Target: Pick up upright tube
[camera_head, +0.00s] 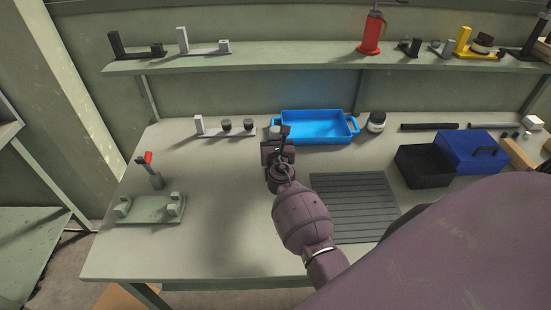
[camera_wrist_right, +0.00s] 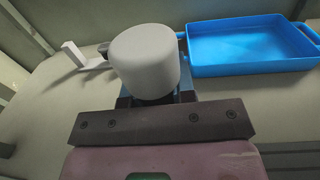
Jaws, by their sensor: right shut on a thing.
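A pale grey-white upright tube (camera_wrist_right: 146,62) fills the middle of the right wrist view, its round end towards the camera. In the head view a small part of it shows (camera_head: 274,132) at the left end of the blue tray. My right gripper (camera_head: 279,146) is over the table just in front of the tray, shut on the tube. Its dark fingers are mostly hidden behind the tube in the wrist view. Whether the tube's base touches the table is hidden. My left gripper is not in view.
An empty blue tray (camera_head: 309,137) lies right of the tube, and a stand (camera_head: 198,125) with dark knobs lies left. A grey ribbed mat (camera_head: 352,205), a jar (camera_head: 376,122) and a black open box (camera_head: 424,167) are to the right.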

